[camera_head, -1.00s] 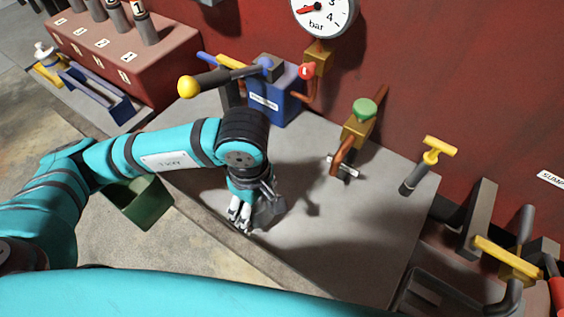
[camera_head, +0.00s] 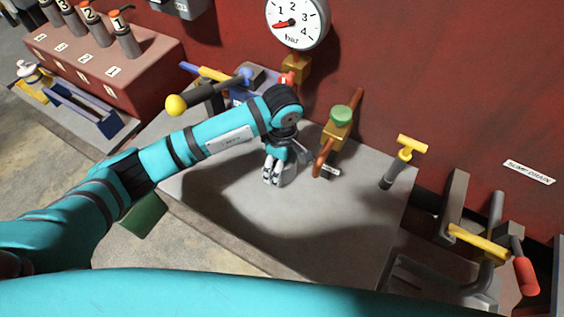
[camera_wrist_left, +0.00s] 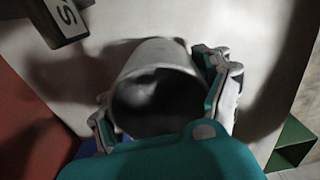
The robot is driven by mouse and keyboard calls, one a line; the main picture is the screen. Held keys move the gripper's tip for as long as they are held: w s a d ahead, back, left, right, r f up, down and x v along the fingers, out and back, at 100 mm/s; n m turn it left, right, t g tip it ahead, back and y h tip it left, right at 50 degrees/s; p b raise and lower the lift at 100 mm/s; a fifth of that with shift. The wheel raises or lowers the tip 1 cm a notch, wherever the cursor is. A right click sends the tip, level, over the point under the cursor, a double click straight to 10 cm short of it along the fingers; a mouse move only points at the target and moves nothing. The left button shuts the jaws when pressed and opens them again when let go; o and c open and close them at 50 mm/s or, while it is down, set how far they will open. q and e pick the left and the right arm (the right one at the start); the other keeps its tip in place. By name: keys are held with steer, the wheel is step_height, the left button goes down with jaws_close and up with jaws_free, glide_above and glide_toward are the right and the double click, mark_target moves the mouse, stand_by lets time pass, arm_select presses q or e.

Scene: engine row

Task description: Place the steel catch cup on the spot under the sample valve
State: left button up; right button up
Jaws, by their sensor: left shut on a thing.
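The steel catch cup (camera_head: 289,174) is a grey open cup in my left gripper (camera_head: 278,165). In the left wrist view the cup (camera_wrist_left: 158,58) shows its dark mouth, with one finger of the gripper (camera_wrist_left: 162,98) on each side. The gripper is shut on it. The sample valve (camera_head: 338,124), with a green knob and copper pipe, stands just right of the gripper, and the cup is left of its outlet. I cannot tell whether the cup touches the grey top. No marked spot is clear to see. My right gripper is not in view.
The grey bench top (camera_head: 345,235) is clear in front. A yellow-handled valve (camera_head: 402,160) stands to the right. A yellow-knobbed lever (camera_head: 190,100) and blue box lie behind my left arm. A pressure gauge (camera_head: 297,22) hangs on the red wall. A green bin (camera_head: 143,214) sits below the bench edge.

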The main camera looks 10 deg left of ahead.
arm_select(q)
steer(key=shift+f, duration=0.3)
steer(key=shift+f, duration=0.1)
steer(key=shift+f+b, duration=0.15)
steer(key=shift+b, duration=0.2)
steer(key=o, duration=1.2)
